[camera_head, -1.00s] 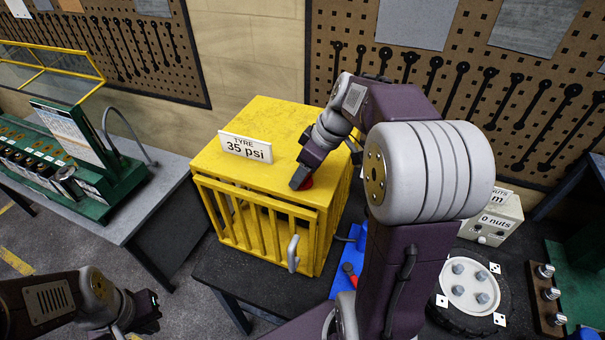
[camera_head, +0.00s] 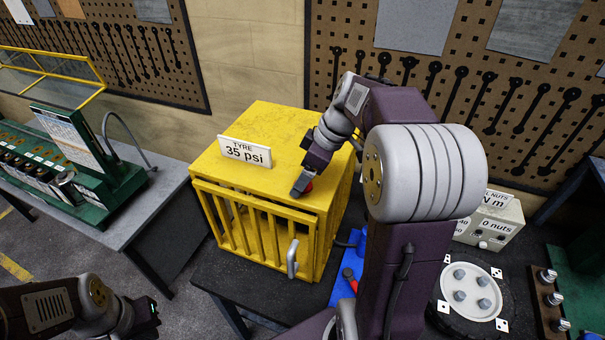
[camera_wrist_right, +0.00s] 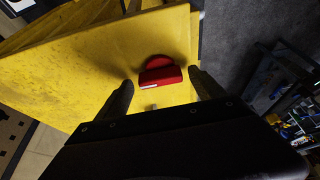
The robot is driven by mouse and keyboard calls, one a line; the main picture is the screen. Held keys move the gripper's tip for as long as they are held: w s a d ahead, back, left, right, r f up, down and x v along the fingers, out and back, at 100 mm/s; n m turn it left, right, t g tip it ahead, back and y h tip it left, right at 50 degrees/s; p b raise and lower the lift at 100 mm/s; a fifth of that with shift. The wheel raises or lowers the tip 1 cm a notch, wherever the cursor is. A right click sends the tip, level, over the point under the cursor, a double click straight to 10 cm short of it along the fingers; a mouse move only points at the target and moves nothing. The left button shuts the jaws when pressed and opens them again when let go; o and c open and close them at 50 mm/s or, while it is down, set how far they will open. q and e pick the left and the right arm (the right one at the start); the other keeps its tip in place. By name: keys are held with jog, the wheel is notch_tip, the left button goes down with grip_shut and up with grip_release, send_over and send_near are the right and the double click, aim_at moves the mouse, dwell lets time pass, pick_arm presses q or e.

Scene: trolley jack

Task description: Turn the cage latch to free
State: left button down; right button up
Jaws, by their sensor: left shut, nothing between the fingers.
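The yellow cage (camera_head: 265,122) stands on a dark bench, its barred door shut. A red latch knob (camera_wrist_right: 160,72) with a small white mark sits on the cage's yellow top; a bit of red (camera_head: 309,187) shows beside the fingers in the head view. My right gripper (camera_head: 301,188) points down at the cage top by the front right corner. In the right wrist view its fingers (camera_wrist_right: 160,80) are apart, one on each side of the knob; I cannot tell whether they touch it. My left gripper (camera_head: 152,309) is shut and empty at lower left, away from the cage.
A sign reading "TYRE 35 psi" (camera_head: 244,151) stands on the cage top. A grey handle (camera_head: 292,258) sticks out at the door. A blue item (camera_head: 345,285) is close right of the cage. A wheel hub (camera_head: 472,290) lies farther right. A grey bench (camera_head: 150,205) is left.

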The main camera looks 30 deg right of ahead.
jog(key=shift+s+d, duration=0.2)
jog(key=shift+r, duration=0.15)
jog(key=b+v, duration=0.1)
jog(key=v, duration=0.8)
jog(key=shift+d, duration=0.1)
jog(key=shift+s, duration=0.1)
